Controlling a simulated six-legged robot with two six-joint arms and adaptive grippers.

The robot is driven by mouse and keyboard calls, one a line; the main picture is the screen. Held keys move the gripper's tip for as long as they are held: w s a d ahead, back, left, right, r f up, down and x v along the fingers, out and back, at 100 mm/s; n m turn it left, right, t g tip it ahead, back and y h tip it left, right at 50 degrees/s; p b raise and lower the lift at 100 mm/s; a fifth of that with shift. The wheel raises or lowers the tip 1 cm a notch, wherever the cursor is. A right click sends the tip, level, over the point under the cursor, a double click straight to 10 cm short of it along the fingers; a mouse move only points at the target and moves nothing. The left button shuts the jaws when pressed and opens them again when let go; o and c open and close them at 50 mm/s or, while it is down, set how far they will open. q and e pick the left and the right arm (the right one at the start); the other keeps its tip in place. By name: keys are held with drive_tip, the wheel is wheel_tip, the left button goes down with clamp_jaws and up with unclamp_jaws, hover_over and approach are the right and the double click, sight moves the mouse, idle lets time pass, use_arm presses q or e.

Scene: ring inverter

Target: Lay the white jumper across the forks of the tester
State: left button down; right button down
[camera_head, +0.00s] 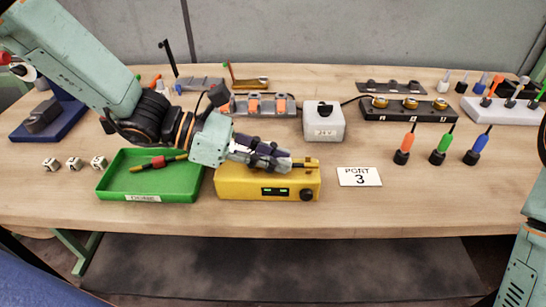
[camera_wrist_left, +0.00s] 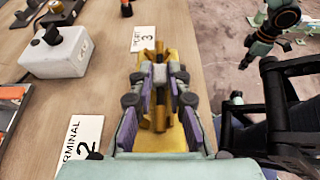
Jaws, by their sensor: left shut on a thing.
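In the left wrist view, brass forks (camera_wrist_left: 160,48) show beyond and below the fingers. My left gripper (camera_head: 284,163) is low over the tester, its fingers shut on a small pale piece, apparently the white jumper (camera_wrist_left: 160,74). The fingers hide most of it. I cannot tell whether it touches the forks. My right gripper is not in view; only part of the right arm shows.
A green tray (camera_head: 118,184) labelled DONE, holding a red jumper (camera_head: 157,162), stands left of the tester. A PORT 3 card (camera_head: 359,177) lies to its right. A white box with a knob (camera_head: 323,124) and fixtures stand behind. Front-right table is clear.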

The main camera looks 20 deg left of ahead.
use_arm(q)
drive_tip(key=shift+w+a+f, duration=0.2)
drive_tip(key=shift+w+a, duration=0.05)
drive_tip(key=shift+w, duration=0.15)
drive_tip(key=c, duration=1.7)
unclamp_jaws()
drive_tip(key=o, duration=0.4)
drive_tip(key=shift+s+d+r, duration=0.2)
drive_tip(key=shift+s+d, duration=0.05)
drive_tip(key=shift+s, duration=0.1)
drive_tip(key=shift+w+a+f, duration=0.15)
drive_tip(key=shift+w+a, duration=0.05)
drive_tip(key=shift+w, duration=0.1)
drive_tip(key=shift+s+a+r, duration=0.15)
drive_tip(key=shift+r, duration=0.2)
drive_tip(key=p+v, duration=0.3)
drive_tip(key=shift+a+r, duration=0.15)
drive_tip(key=shift+a, duration=0.05)
drive_tip(key=p+v, duration=0.2)
drive_tip(key=v, duration=0.1)
drive_tip(key=shift+s+d+p, duration=0.1)
drive_tip(key=shift+p, duration=0.3)
drive_tip(key=shift+p+v, duration=1.2)
drive_tip(key=shift+p, duration=0.05)
drive_tip(key=shift+p+v, duration=0.85)
drive_tip(key=shift+p, duration=0.25)
drive_tip(key=shift+s+a+p, duration=0.1)
drive_tip(key=shift+a+p, duration=0.4)
drive_tip(key=shift+a, duration=0.05)
drive_tip(key=shift+d, duration=0.1)
